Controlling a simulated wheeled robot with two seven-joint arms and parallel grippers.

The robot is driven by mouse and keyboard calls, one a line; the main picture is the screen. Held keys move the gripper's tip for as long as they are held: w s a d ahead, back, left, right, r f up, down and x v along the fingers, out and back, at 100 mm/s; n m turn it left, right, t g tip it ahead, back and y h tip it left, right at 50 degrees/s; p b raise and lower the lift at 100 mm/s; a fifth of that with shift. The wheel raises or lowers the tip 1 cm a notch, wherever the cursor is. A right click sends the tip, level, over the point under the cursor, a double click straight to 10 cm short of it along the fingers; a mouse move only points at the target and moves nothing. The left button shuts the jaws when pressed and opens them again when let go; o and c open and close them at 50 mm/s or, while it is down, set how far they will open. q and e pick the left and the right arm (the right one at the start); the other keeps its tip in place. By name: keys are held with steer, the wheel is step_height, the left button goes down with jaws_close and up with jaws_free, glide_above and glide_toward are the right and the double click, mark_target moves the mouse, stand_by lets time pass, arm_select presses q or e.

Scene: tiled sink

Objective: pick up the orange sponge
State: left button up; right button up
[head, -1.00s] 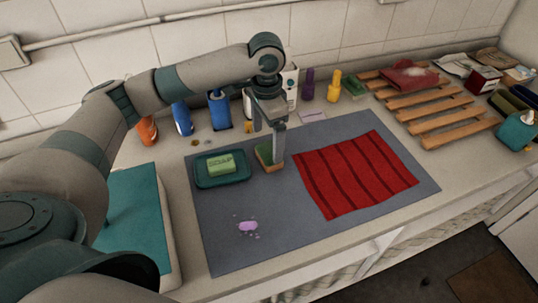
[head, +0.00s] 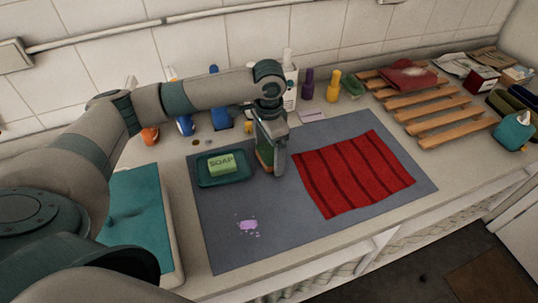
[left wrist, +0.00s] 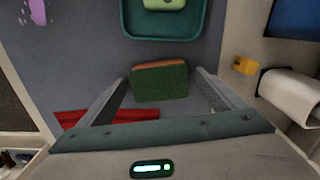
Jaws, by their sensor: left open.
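The orange sponge (head: 263,160) has a green scouring face and is on the grey mat (head: 225,255), just right of the green soap dish (head: 206,183). My left gripper (head: 271,170) points down at it and hides part of it. In the left wrist view the sponge (left wrist: 159,80) shows its green face and an orange edge. There the left gripper (left wrist: 160,92) is open, with one finger on each side of the sponge and a visible gap at both sides. My right gripper is not in view.
Green soap (head: 221,164) lies in the dish. A red striped cloth (head: 353,173) lies right of the sponge. Bottles (head: 333,87) stand along the wall behind, and a wooden rack (head: 430,105) is at back right. The mat's front part is mostly free, with a purple spill (head: 247,226).

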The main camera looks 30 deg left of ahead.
arm_select(q)
steer(key=c, duration=1.1)
steer(key=shift+r, duration=0.15)
